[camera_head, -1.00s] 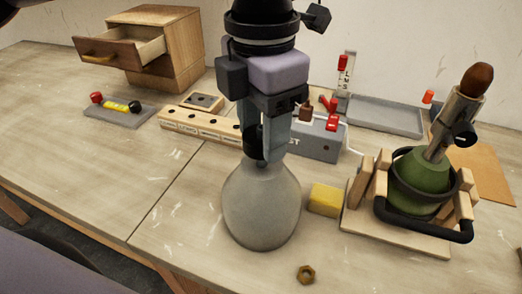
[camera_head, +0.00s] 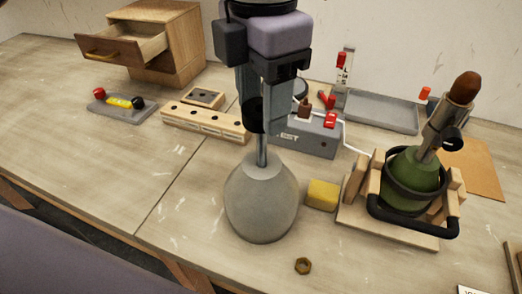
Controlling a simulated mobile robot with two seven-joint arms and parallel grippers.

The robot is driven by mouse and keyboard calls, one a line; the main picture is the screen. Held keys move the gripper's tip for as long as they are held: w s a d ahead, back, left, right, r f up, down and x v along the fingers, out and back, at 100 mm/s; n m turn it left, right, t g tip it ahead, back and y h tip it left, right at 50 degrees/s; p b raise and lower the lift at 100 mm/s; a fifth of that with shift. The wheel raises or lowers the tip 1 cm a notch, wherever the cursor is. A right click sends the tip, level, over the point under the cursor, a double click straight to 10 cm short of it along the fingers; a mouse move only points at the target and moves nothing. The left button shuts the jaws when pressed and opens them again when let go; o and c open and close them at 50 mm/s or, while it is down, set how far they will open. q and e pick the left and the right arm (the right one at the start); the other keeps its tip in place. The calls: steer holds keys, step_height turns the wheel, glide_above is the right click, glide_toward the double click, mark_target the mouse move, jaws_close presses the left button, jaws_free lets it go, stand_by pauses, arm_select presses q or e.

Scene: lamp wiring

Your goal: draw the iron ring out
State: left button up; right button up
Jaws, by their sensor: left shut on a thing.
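My left gripper (camera_head: 263,130) points straight down over a grey, round-bellied lamp body (camera_head: 261,205). It is shut on a thin shiny metal rod (camera_head: 262,152), which stands upright between the fingers and the narrow top of the body. The rod's lower end is hidden inside. I cannot make out a separate iron ring at the fingers. A black ring (camera_head: 388,184) goes around a green bottle-shaped body (camera_head: 416,172) at the right, in a wooden cradle (camera_head: 395,226). A tilted metal socket with a brown tip (camera_head: 466,86) tops the green body. My right gripper is not in view.
A yellow block (camera_head: 323,194) stands right of the grey body, and a brass nut (camera_head: 303,266) lies in front. Behind are a grey test box (camera_head: 311,140), a wooden holed block (camera_head: 205,122) and a cabinet with an open drawer (camera_head: 120,48).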

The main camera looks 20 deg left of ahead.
arm_select(q)
steer(key=shift+r+p, duration=1.25)
steer(key=shift+r, duration=0.8)
steer(key=shift+w+r+p, duration=0.1)
steer(key=shift+r+p, duration=0.6)
steer(key=shift+r, duration=0.75)
